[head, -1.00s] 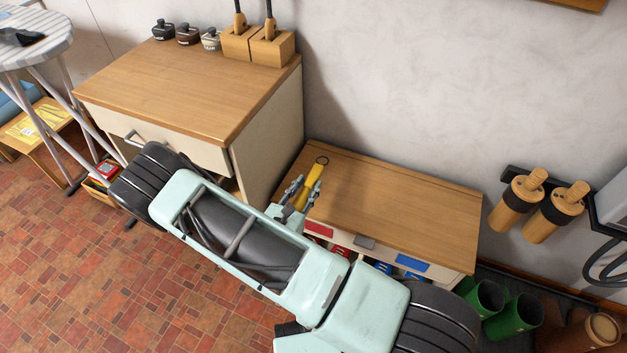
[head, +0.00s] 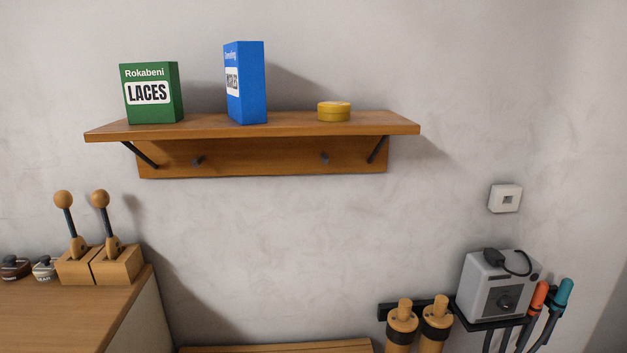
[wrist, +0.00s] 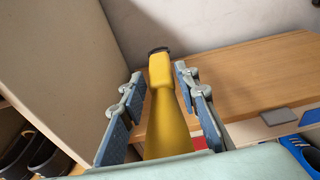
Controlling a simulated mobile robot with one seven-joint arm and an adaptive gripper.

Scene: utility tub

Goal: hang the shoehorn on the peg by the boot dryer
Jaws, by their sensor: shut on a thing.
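The yellow shoehorn (wrist: 165,125) runs up the middle of the wrist view, its dark end pointing away from me. My gripper (wrist: 159,75) is shut on it, with a finger on each side; neither shows in the head view now. Two dark pegs are on the wooden board under the wall shelf: a left peg (head: 197,161) and a right peg (head: 325,158). Both look bare. A grey box with a dial and hoses, which looks like the boot dryer (head: 497,288), is at the lower right. The right peg is the nearer one to it.
The wall shelf (head: 250,128) carries a green laces box (head: 151,93), a blue box (head: 246,83) and a yellow tin (head: 334,112). Two wooden-topped cylinders (head: 402,322) hang left of the dryer. A wooden bench top (wrist: 255,75) lies beyond my gripper, beside a cabinet side (wrist: 50,60).

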